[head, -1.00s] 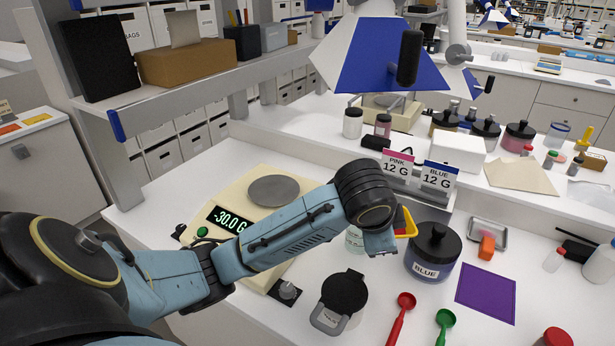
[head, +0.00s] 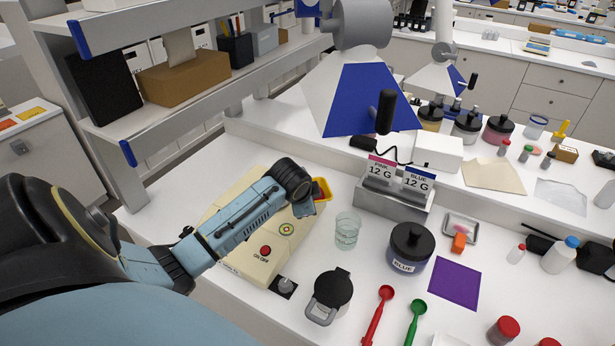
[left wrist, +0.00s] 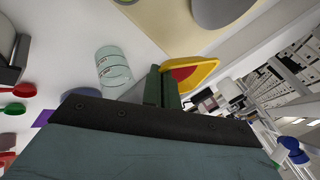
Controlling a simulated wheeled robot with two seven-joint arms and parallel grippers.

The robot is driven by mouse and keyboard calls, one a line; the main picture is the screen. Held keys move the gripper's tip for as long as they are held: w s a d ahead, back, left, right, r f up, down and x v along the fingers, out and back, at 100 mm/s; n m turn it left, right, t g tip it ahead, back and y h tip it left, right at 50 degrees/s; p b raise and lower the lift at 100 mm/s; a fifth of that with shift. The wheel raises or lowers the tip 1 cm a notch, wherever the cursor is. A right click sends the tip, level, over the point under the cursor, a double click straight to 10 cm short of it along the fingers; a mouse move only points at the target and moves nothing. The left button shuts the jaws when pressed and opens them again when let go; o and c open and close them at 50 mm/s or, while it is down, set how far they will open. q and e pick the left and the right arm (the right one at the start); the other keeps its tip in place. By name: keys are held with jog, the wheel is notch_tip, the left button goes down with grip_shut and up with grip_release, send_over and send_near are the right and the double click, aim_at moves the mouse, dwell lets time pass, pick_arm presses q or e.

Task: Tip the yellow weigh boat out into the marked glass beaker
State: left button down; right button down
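The yellow weigh boat (head: 322,188) is held at my left gripper (head: 307,207), up and left of the beaker in the head view. Reddish content shows inside it. In the left wrist view the dark fingers (left wrist: 163,88) are closed on the edge of the boat (left wrist: 203,76). Its exact tilt is hard to tell. The glass beaker (head: 347,232) stands upright on the bench, apart from the boat. In the left wrist view the beaker (left wrist: 113,68) shows dark marks on its wall. My right gripper is out of view.
The cream balance (head: 262,262) lies under my left arm. A blue-labelled jar (head: 410,248) stands right of the beaker, and a black-lidded pot (head: 330,293) in front. The holder with PINK and BLUE cards (head: 395,200) is behind. Red (head: 379,315) and green (head: 415,322) scoops lie in front.

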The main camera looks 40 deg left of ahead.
pick_arm(q)
jog(key=m+t+y+b, duration=0.2)
jog(key=m+y+b, duration=0.65)
jog(key=y, duration=0.95)
send_over(347, 231)
jog(key=s+d+p, duration=0.1)
jog(key=s, duration=0.1)
jog(key=shift+w+d+f+m, duration=0.1)
jog(key=shift+d+f+m, duration=0.05)
jog(key=shift+f+m, duration=0.5)
dwell(0.8)
dwell(0.8)
